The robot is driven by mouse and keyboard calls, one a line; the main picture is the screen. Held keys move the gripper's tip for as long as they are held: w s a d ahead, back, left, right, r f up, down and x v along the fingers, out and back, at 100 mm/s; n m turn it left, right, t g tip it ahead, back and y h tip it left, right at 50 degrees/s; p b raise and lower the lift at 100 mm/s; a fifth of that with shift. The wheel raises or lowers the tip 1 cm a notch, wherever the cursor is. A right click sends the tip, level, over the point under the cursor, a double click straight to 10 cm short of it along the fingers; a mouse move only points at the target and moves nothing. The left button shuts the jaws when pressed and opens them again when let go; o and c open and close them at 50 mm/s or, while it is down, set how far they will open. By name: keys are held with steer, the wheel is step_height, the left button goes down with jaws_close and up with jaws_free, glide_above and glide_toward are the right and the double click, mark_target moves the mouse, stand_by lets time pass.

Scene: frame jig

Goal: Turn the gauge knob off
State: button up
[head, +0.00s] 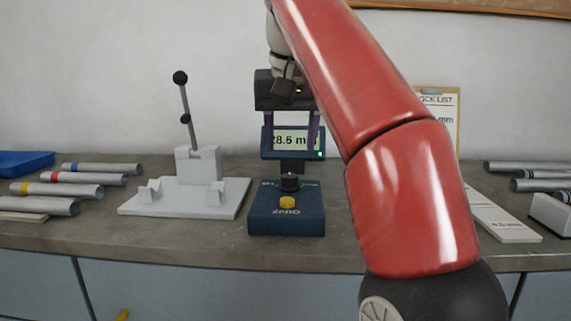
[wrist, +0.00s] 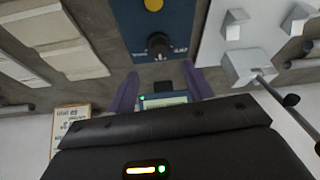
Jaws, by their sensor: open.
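The gauge has a dark blue base (head: 287,222) with a yellow ZERO button (head: 287,203) on its front. Its black knob (head: 290,182) sits behind the button, and it also shows in the wrist view (wrist: 159,45). Behind the knob, a raised display (head: 294,140) reads about 28.5 mm, with a green light lit at its lower right corner. My gripper (head: 291,145) is open and empty, pointing down above the knob at display height. In the wrist view its two purple fingers (wrist: 161,72) stand apart either side of the display and short of the knob.
A grey lever jig (head: 185,195) stands left of the gauge, its lever upright. Several banded tubes (head: 85,178) and a blue tray (head: 25,163) lie further left. Right are more tubes (head: 525,167), a labelled plate (head: 500,215) and a clipboard (head: 440,105). My arm covers the bench right of the gauge.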

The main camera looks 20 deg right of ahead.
mark_target(290, 176)
steer(key=b+x, duration=0.2)
steer(key=x, duration=0.5)
steer(key=shift+s+f, duration=0.15)
steer(key=c, duration=1)
steer(key=shift+o, duration=0.2)
